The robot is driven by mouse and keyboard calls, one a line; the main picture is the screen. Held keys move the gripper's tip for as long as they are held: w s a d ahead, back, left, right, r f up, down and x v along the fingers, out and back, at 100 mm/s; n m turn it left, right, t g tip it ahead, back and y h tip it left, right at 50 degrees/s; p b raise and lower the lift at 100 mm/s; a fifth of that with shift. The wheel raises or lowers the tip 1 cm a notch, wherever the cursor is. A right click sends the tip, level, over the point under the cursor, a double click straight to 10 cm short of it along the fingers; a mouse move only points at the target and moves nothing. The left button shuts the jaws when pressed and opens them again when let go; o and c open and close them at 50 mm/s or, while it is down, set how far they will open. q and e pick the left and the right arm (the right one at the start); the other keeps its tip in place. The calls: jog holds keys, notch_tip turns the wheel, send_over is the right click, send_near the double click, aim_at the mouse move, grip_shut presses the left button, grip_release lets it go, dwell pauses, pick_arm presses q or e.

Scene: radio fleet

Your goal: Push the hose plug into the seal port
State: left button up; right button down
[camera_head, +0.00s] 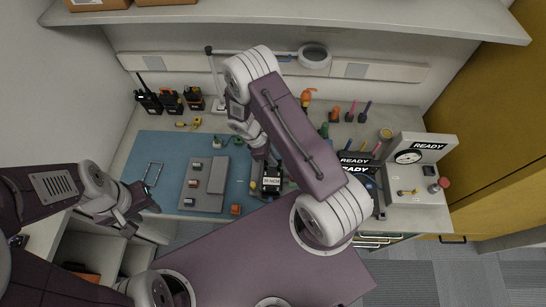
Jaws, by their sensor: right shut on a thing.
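My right gripper (261,154) points down over the workbench just behind a dark radio (271,184) with a white label. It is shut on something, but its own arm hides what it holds. I cannot make out the hose plug or the seal port for certain. A test unit (433,149) with a round gauge and a READY display stands at the right, with a small yellow part on its front. My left gripper (143,198) is empty over the bench's front left, its fingers apart.
A blue mat (147,146) bears a grey tray (215,168) with several small blocks. Several handheld radios (171,101) stand at the back left. Upright coloured tools (335,114) stand at the back right. A black unit (365,178) with READY displays is partly behind my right arm.

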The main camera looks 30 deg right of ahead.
jog(key=shift+f+b, duration=0.5)
jog(key=shift+f, duration=0.05)
dwell(0.6)
dwell(0.4)
jog(key=c, duration=0.8)
grip_release()
jog(key=shift+r, duration=0.15)
jog(key=shift+r+p, duration=2.15)
jog(key=shift+r, duration=0.25)
jog(key=shift+f, duration=0.1)
